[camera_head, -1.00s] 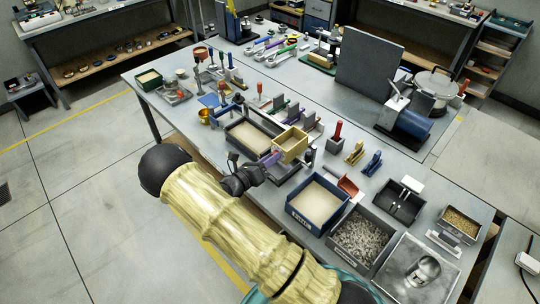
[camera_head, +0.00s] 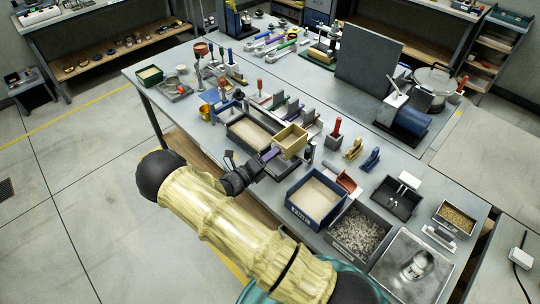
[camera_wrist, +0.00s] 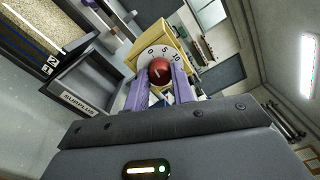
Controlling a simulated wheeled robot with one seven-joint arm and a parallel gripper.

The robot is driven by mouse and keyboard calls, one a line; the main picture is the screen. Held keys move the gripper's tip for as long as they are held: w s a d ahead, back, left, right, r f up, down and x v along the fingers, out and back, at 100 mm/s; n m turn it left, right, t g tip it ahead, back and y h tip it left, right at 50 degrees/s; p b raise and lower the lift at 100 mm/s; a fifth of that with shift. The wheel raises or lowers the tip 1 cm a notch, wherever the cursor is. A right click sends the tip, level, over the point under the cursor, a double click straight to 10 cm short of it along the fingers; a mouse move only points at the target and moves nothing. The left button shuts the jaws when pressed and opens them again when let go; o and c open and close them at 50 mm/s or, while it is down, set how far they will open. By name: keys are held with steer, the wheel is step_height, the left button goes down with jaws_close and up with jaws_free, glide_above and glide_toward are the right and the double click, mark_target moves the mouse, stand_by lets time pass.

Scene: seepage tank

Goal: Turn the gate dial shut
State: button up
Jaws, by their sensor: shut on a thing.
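The gate dial (camera_wrist: 159,70) is a round red knob with a pale mark on it, in front of a white scale plate (camera_wrist: 168,50) marked 0, 5 and 10. It sits on the end of a yellow box (camera_wrist: 146,44), which also shows in the head view (camera_head: 293,141). My gripper (camera_wrist: 159,78) has purple fingers, one on each side of the knob, and is shut on it. In the head view my gripper (camera_head: 270,155) reaches the box from the front left. The dial is hidden there. I cannot tell exactly where its mark points.
A grey bin labelled SURPLUS (camera_wrist: 78,98) is close beside my fingers in the wrist view. A sand-filled tank (camera_head: 228,140) adjoins the yellow box. A blue sand bin (camera_head: 298,212) and a gravel bin (camera_head: 334,244) stand to the right. Small tools crowd the table behind.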

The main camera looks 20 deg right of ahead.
steer(key=o, duration=1)
steer(key=b+v, duration=0.5)
steer(key=v, duration=1.2)
steer(key=shift+s+a, duration=0.1)
steer(key=shift+a, duration=0.15)
steer(key=shift+d, duration=0.1)
